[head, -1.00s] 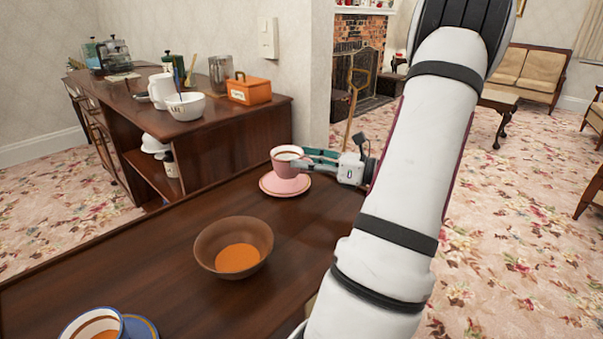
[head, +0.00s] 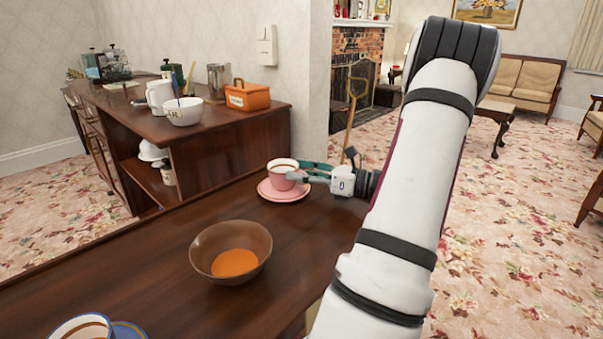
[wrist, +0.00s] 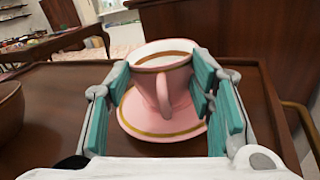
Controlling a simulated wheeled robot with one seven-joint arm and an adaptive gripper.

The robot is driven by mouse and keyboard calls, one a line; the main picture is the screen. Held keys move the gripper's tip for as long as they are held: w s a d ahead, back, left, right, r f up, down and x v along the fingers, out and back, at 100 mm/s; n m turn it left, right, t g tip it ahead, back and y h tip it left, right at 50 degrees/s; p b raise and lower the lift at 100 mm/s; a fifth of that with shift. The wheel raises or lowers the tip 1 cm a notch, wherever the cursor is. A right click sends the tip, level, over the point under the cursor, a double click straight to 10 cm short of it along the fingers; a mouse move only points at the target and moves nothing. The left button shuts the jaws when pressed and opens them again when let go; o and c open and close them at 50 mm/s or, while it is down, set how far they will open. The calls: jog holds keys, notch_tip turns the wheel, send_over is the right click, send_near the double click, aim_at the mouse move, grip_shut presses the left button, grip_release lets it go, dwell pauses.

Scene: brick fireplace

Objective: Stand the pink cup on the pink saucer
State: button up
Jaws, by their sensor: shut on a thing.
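The pink cup (head: 280,181) is in my gripper (head: 302,172), above the pink saucer (head: 284,197) on the dark wooden table. In the wrist view the cup (wrist: 150,82) sits between the two teal fingers (wrist: 162,74), its handle facing my wrist. It looks nearly upright. The saucer (wrist: 150,127) shows beneath it, with its gold ring visible on the near side. The cup's base is hidden, so I cannot tell whether it touches the saucer. My gripper reaches in from the right and is shut on the cup.
A brown bowl (head: 261,262) with orange inside stands nearer on the table. A blue-rimmed cup (head: 68,328) and blue saucer (head: 131,331) are at the near left corner. A sideboard (head: 235,140) with a white bowl (head: 183,116) and an orange box (head: 247,101) stands behind.

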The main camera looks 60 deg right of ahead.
jog(key=o, duration=1.5)
